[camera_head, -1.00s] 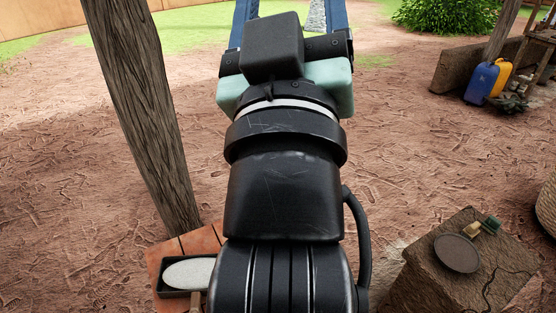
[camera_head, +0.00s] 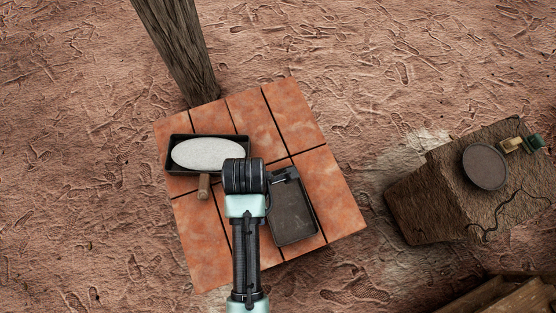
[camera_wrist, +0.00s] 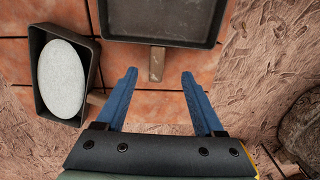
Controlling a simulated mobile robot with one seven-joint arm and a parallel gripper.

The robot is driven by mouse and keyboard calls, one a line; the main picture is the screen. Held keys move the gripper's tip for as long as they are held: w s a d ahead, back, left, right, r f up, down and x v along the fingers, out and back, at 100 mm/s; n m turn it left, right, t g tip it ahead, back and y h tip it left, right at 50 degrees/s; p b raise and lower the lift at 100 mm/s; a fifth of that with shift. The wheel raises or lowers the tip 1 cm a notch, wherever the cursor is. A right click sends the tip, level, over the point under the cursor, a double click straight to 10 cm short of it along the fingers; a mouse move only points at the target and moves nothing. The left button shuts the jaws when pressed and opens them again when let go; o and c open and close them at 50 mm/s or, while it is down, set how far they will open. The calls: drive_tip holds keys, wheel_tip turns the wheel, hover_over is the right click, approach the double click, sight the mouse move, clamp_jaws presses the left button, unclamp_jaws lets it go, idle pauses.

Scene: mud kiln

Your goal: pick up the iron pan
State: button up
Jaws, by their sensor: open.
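Two dark rectangular pans with wooden handles lie on the tiles. One pan (camera_head: 295,217) is empty; it also shows at the top of the wrist view (camera_wrist: 160,22), its wooden handle (camera_wrist: 156,64) pointing toward my gripper. The other pan (camera_head: 172,164) holds a pale oval lump (camera_head: 207,154); it also shows at the left of the wrist view (camera_wrist: 92,72). I cannot tell which is called the iron pan. My gripper (camera_wrist: 159,73) is open and empty, its blue fingers spread on either side of the empty pan's handle, apart from it. My arm hides the fingers in the head view.
The tile slab (camera_head: 334,200) lies on bare earth. A wooden post (camera_head: 178,45) stands at its back edge. At right, a rough block (camera_head: 430,205) carries a dark round disc (camera_head: 485,167) and a small green-and-tan item (camera_head: 520,143). Open ground lies between slab and block.

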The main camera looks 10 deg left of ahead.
sight(273, 209)
drive_tip(key=f, duration=0.3)
drive_tip(key=f+b, duration=0.1)
drive_tip(key=f, duration=0.7)
drive_tip(key=shift+w+d, duration=0.1)
drive_tip(key=shift+w, duration=0.15)
clamp_jaws()
idle(1.0)
